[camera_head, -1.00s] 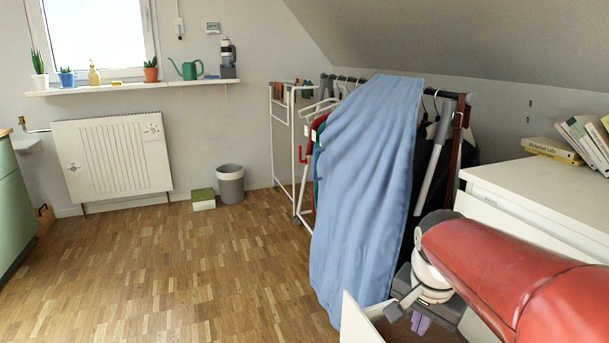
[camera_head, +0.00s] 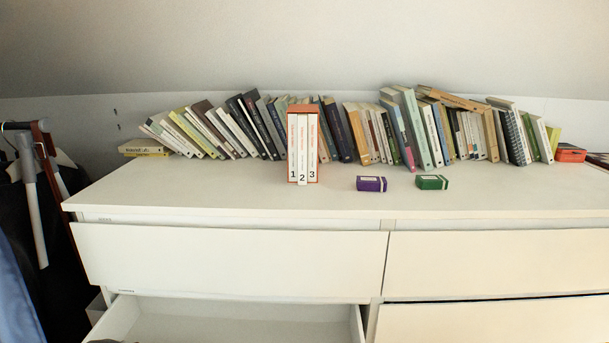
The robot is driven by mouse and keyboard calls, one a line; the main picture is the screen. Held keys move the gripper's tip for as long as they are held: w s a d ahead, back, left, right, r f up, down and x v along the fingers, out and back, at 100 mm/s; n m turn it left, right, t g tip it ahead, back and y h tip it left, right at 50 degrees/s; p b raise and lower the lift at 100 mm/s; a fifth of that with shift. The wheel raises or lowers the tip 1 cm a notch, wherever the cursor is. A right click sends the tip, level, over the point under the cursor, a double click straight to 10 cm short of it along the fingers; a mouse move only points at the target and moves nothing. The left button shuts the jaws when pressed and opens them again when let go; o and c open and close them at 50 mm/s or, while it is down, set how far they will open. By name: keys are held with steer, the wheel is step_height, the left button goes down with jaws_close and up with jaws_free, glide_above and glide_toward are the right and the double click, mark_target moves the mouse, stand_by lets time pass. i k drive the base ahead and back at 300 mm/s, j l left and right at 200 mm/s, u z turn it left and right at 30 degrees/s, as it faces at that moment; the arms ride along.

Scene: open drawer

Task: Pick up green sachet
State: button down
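A small green packet (camera_head: 432,182), which appears to be the green sachet, lies on the white dresser top (camera_head: 230,200), right of centre and near the front edge. A similar purple packet (camera_head: 371,184) lies just to its left, with a small gap between them. My gripper is not in view, so I cannot see whether it is open or holds anything.
A long row of books (camera_head: 250,125) stands behind the packets, with a boxed set numbered 1 to 3 (camera_head: 303,145) further forward, left of them. An open drawer (camera_head: 230,322) juts out below left. Hanging clothes (camera_head: 35,250) are at the far left.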

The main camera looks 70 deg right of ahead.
mark_target(424, 181)
steer(key=k+j+z, duration=0.15)
steer(key=z, duration=0.2)
steer(key=k+z, duration=0.35)
steer(key=z, duration=2.15)
steer(key=i+l+u, duration=0.35)
steer(key=l, duration=0.2)
steer(key=l+u, duration=0.15)
steer(key=l, duration=0.15)
